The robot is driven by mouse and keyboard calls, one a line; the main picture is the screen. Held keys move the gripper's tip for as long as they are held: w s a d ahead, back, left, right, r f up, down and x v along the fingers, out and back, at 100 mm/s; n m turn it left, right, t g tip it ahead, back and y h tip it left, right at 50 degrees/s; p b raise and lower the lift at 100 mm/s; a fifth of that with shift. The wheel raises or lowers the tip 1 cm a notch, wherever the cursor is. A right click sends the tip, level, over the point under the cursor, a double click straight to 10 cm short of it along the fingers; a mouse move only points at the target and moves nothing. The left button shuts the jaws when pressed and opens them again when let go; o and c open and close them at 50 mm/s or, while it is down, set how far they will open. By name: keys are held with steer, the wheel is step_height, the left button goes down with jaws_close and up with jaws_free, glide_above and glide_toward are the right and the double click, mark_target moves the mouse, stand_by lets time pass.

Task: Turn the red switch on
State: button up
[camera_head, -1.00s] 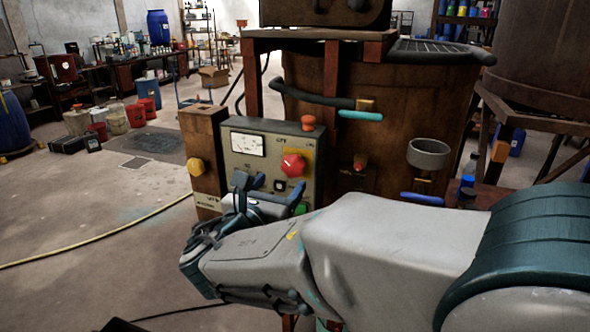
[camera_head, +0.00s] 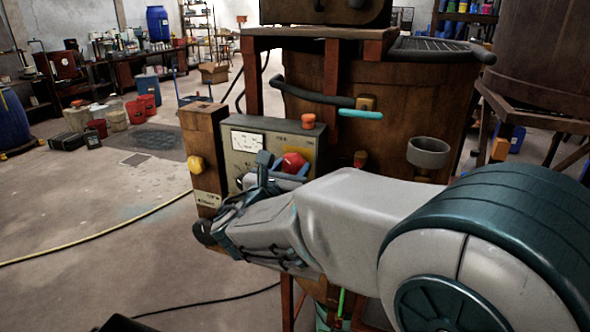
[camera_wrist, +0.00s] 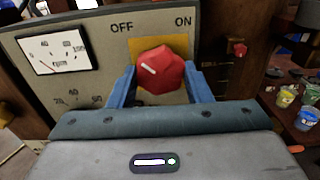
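The red switch (camera_wrist: 160,70) is a faceted knob on a yellow plate in the wrist view, with OFF lettered at its upper left and ON at its upper right. Its white mark points to the upper left, toward OFF. It also shows in the head view (camera_head: 293,162), partly hidden by my gripper (camera_head: 283,168). In the wrist view, the two blue fingers of my gripper (camera_wrist: 160,76) are spread, one on each side of the knob. They look open, with the tips close to its sides; firm contact cannot be seen.
The grey control panel (camera_head: 243,165) carries a white rpm dial (camera_wrist: 57,54). A yellow button (camera_head: 195,165) is on the post at left, and an orange button (camera_head: 308,121) tops the panel. A rusty vat (camera_head: 400,105) stands behind.

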steer(key=shift+d, duration=0.3)
steer(key=shift+a, duration=0.2)
steer(key=m+b, duration=0.1)
steer(key=b, duration=0.1)
steer(key=m+b, duration=0.2)
steer(key=b, duration=0.1)
steer(key=shift+f+b, duration=0.35)
steer(key=shift+f, duration=0.05)
steer(key=m+b, duration=0.5)
steer(key=b, duration=0.3)
steer(key=shift+m, duration=0.3)
steer(key=m+b, duration=0.5)
steer(key=b, duration=0.2)
steer(key=shift+a+b, duration=0.1)
steer(key=shift+b, duration=0.2)
steer(key=m+b, duration=0.4)
steer(key=shift+r, duration=0.3)
steer(key=shift+r+m, duration=0.1)
steer(key=shift+m, duration=0.2)
